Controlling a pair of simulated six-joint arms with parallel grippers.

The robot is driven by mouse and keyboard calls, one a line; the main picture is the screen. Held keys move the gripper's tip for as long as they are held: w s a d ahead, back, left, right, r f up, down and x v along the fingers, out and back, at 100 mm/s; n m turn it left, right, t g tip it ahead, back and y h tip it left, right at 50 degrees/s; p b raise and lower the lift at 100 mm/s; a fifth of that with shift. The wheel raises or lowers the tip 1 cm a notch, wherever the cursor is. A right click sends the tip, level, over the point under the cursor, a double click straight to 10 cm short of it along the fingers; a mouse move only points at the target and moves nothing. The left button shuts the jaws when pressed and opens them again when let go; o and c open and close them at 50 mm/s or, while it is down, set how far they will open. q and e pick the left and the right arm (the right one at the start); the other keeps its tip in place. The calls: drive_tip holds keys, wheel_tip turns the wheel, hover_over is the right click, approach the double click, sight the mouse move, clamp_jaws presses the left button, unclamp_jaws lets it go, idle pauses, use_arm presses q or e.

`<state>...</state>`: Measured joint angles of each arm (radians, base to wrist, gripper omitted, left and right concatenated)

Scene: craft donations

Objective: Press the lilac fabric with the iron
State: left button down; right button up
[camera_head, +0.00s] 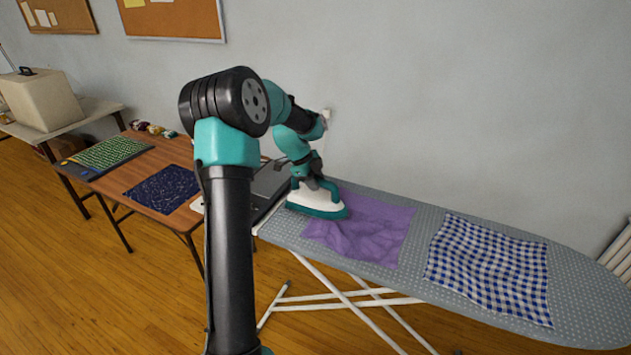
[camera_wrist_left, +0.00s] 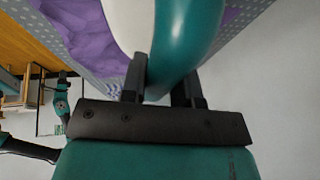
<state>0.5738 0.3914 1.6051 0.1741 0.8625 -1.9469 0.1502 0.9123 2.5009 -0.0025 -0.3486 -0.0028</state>
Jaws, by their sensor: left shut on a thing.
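The lilac fabric (camera_head: 372,232) lies on the left part of the ironing board (camera_head: 428,219), with wrinkles in its front left area. The teal and white iron (camera_head: 317,203) is over the fabric's left end; I cannot tell whether its soleplate touches the cloth. My left gripper (camera_head: 314,183) is shut on the iron's handle. In the left wrist view, my left gripper (camera_wrist_left: 160,95) has its fingers either side of the teal handle (camera_wrist_left: 184,40), with lilac fabric (camera_wrist_left: 88,32) beyond. My right gripper is not in view.
A blue checked cloth (camera_head: 488,265) lies on the board right of the lilac fabric. A wooden table (camera_head: 140,178) at left bears a dark blue cloth (camera_head: 162,190) and a green patterned cloth (camera_head: 107,152). A wall stands close behind the board.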

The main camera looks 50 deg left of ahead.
use_arm(q)
drive_tip(key=shift+f, duration=0.25)
drive_tip(key=shift+d, duration=0.1)
drive_tip(key=w+d, duration=0.5)
drive_tip(key=d, duration=0.8)
drive_tip(key=shift+w, duration=0.2)
idle(0.9)
drive_tip(key=w+d, duration=0.5)
drive_tip(key=d, duration=0.8)
drive_tip(key=shift+w+d, duration=0.15)
drive_tip(key=shift+w, duration=0.05)
idle(1.2)
wheel_tip(320, 180, up, 3)
drive_tip(key=shift+f, duration=0.2)
